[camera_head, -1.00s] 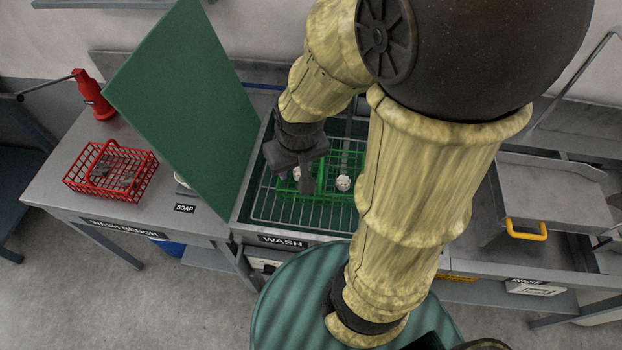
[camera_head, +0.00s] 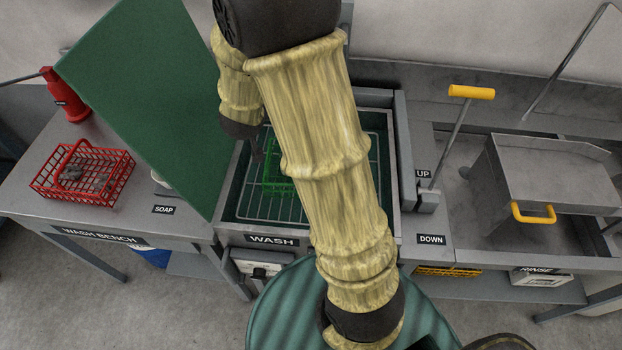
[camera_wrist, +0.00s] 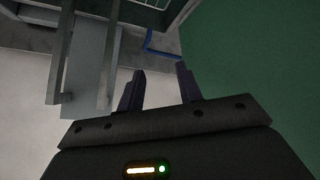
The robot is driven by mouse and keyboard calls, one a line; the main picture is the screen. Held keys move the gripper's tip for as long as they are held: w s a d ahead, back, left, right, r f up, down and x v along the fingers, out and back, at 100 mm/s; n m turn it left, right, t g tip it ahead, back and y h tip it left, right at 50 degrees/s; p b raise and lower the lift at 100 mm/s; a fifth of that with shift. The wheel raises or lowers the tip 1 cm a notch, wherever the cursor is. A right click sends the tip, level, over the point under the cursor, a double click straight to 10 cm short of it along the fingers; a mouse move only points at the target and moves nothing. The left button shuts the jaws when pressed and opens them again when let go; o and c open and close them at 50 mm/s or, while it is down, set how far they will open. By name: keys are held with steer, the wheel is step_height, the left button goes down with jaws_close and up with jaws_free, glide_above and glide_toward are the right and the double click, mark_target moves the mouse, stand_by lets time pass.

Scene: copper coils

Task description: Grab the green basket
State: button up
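The green basket (camera_head: 271,180) sits on the wire rack inside the wash tank (camera_head: 233,205) in the head view. My arm crosses in front of it and hides most of it, so only its left part shows. The basket cannot be made out in the wrist view.
A raised green lid (camera_head: 150,95) stands left of the tank and fills the right of the wrist view (camera_wrist: 255,60). A red basket (camera_head: 85,172) and red bottle (camera_head: 65,95) are on the left bench. A yellow-handled lever (camera_head: 470,93) stands right of the tank.

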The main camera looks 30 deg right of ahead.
steer(key=w+d+f+h+b, duration=0.2)
steer(key=d+f+h+b, duration=0.15)
steer(key=f, duration=0.25)
steer(key=s+d+f+g+h+b, duration=0.4)
steer(key=s+d+f+g+h, duration=0.2)
steer(key=s+g+h, duration=0.1)
steer(key=shift+s+d+f+m+g+h+b, duration=0.15)
steer(key=shift+s+f+m+g+h+b, duration=0.15)
steer(key=shift+g+h, duration=0.6)
steer(key=d, duration=0.5)
steer(key=shift+d+f, duration=0.1)
steer(key=shift+f, duration=0.1)
jaws_close()
